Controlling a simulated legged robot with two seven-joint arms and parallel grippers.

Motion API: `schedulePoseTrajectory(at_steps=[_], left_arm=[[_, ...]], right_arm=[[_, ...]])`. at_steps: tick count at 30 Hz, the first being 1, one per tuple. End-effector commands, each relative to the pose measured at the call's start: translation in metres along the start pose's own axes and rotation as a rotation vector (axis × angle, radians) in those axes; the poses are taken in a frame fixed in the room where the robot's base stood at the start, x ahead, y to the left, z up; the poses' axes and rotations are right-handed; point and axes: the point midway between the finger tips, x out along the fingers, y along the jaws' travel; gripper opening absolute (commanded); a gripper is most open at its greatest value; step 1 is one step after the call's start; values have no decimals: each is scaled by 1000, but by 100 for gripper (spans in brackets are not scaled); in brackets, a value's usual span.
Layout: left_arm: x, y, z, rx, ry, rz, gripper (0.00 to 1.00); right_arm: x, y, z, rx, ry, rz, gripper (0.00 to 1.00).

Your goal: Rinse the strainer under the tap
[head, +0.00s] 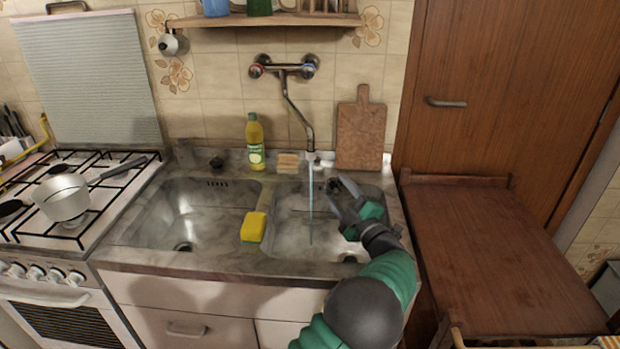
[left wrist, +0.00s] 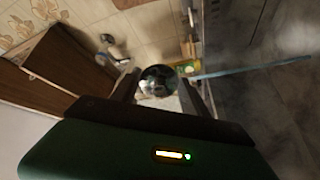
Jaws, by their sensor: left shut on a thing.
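The tap (head: 300,97) on the tiled wall has its spout over the right sink basin. A thin blue stream of water (head: 311,205) runs from it into the basin; it also crosses the left wrist view (left wrist: 250,69). My left gripper (head: 342,197) is over the right basin, just right of the stream. In the left wrist view its fingers close on a small round shiny metal thing, which looks like the strainer (left wrist: 158,80). The strainer is hard to make out in the head view. I cannot see water touching it. My right gripper is not in view.
A yellow sponge (head: 254,227) lies on the divider between the basins. A yellow bottle (head: 254,142) and a cutting board (head: 361,132) stand behind the sink. A pan (head: 62,197) is on the stove at left. The wooden table (head: 500,265) at right is clear.

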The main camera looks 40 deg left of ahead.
Motion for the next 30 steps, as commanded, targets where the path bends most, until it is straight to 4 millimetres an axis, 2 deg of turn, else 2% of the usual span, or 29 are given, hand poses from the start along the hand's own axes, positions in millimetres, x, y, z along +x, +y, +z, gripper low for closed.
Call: schedulePoseTrajectory(at_steps=[5, 18, 30], left_arm=[[-4, 6, 0, -2, -1, 0, 14], [-42, 43, 5, -2, -1, 1, 14], [-48, 47, 7, 0, 0, 0, 14]], right_arm=[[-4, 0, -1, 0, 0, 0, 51], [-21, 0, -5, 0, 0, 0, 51], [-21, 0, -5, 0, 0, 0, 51]])
